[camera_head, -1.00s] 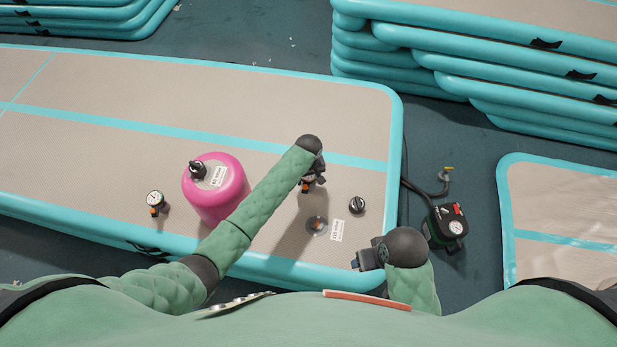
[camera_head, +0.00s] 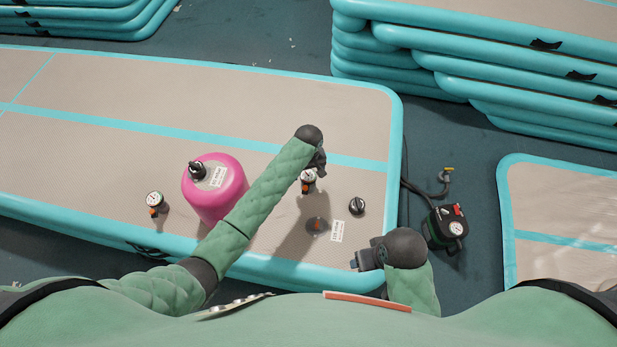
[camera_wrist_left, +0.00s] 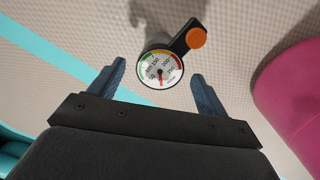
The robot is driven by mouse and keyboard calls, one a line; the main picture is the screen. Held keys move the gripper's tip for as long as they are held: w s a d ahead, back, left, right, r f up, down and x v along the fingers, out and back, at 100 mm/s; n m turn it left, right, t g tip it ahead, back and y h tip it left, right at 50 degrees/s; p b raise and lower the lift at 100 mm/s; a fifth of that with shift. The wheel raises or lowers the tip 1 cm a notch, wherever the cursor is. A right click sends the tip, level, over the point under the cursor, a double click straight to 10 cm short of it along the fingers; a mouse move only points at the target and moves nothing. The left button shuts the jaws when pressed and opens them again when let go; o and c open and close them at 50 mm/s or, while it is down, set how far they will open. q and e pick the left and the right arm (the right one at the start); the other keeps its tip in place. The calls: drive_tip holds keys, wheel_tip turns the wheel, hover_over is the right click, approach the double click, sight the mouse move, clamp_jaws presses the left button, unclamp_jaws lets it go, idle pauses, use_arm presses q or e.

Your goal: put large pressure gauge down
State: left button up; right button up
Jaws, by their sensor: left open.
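A pressure gauge (camera_head: 308,178) with a white dial and an orange knob stands on the beige inflatable track (camera_head: 270,105), right of the pink cylinder. In the left wrist view the gauge (camera_wrist_left: 163,69) shows beyond the fingertips, with clear space between it and both fingers. My left gripper (camera_head: 319,163) is open and empty just above and behind it. A similar gauge (camera_head: 155,200) stands left of the pink cylinder; I cannot tell which is larger. My right gripper (camera_head: 357,264) hangs near the track's front right edge, its fingers too unclear to read.
A pink cylinder (camera_head: 212,195) with a black valve stands on the track. A small black cap (camera_head: 356,206) and a round valve (camera_head: 317,226) lie to the right. A black pump (camera_head: 447,227) stands on the floor. Stacked tracks (camera_head: 480,65) rise behind. The track's far half is clear.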

use_arm(q)
wheel_tip(320, 180, up, 7)
drive_tip(key=shift+r, duration=0.15)
use_arm(e)
drive_tip(key=shift+w+a+f, duration=0.15)
drive_tip(key=shift+a+f, duration=0.3)
drive_tip(key=shift+a, duration=0.05)
use_arm(q)
drive_tip(key=shift+s, duration=0.15)
drive_tip(key=s+a+r+m+h, duration=0.1)
drive_tip(key=s+a+m, duration=0.1)
drive_tip(key=s, duration=0.7)
drive_tip(key=s+a+m+h, duration=0.1)
drive_tip(key=s+a, duration=0.2)
drive_tip(key=s, duration=0.6)
drive_tip(key=s+a+r+m+t, duration=0.1)
drive_tip(key=s+a+r, duration=0.3)
drive_tip(key=s, duration=0.4)
drive_tip(key=s+a+r+m+t, duration=0.1)
drive_tip(key=s+a+r, duration=0.3)
drive_tip(key=s, duration=0.5)
drive_tip(key=shift+a+r, duration=0.2)
drive_tip(key=shift+a, duration=0.65)
use_arm(e)
drive_tip(key=shift+d, duration=0.1)
use_arm(q)
drive_tip(key=shift+s, duration=0.15)
